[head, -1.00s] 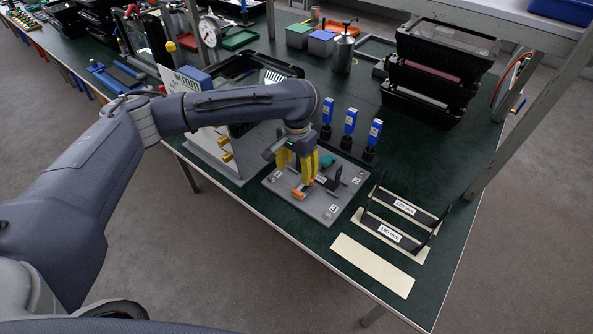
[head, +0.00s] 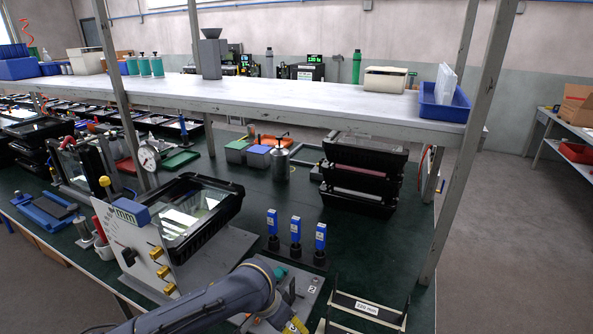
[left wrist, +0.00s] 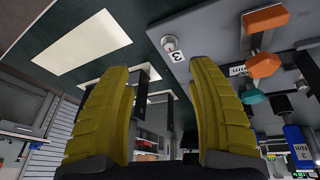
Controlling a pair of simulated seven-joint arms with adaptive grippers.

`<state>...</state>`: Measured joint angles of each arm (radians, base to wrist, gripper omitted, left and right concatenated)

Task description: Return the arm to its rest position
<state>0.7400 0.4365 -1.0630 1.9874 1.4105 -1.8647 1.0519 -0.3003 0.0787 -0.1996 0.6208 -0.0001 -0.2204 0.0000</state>
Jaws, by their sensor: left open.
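My left arm comes in at the bottom of the head view, with only a bit of the yellow-fingered left gripper (head: 296,325) showing at the lower edge. In the left wrist view the two ribbed yellow fingers of the left gripper (left wrist: 163,110) stand wide apart with nothing held between them. The grey fixture plate (left wrist: 207,22) with the "3" label lies beyond the fingers there, with an orange knob (left wrist: 265,18) and a teal knob (left wrist: 250,92) on it. The fingers appear clear of the plate. My right gripper is not in view.
Three blue-topped drivers (head: 296,230) stand behind the plate. A grey panel with brass knobs (head: 130,245) is left of it, a labelled black rack (head: 367,310) right. Stacked black housings (head: 360,175) stand farther back. A shelf post (head: 455,150) rises at right.

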